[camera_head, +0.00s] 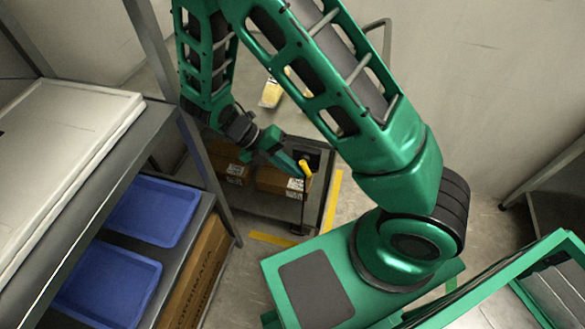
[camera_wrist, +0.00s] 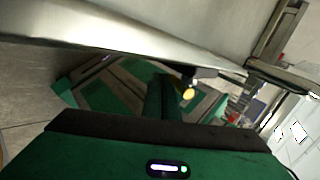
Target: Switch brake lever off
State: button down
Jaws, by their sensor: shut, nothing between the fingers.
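The lever's lower part is hidden there.
Cardboard boxes (camera_head: 272,181) sit on the cart. A rack with blue trays (camera_head: 108,282) and a grey upright (camera_head: 208,175) stands left of it. Yellow floor tape (camera_head: 333,200) runs along the cart's right side.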

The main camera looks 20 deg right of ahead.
jog(key=shift+r, duration=0.1)
dwell(0.5)
jog(key=s+a+r, duration=0.6)
jog(key=a+r, duration=0.3)
jog(key=r, duration=0.1)
jog(key=shift+s+a+r, duration=0.15)
jog(key=shift+a+r, duration=0.2)
dwell(0.3)
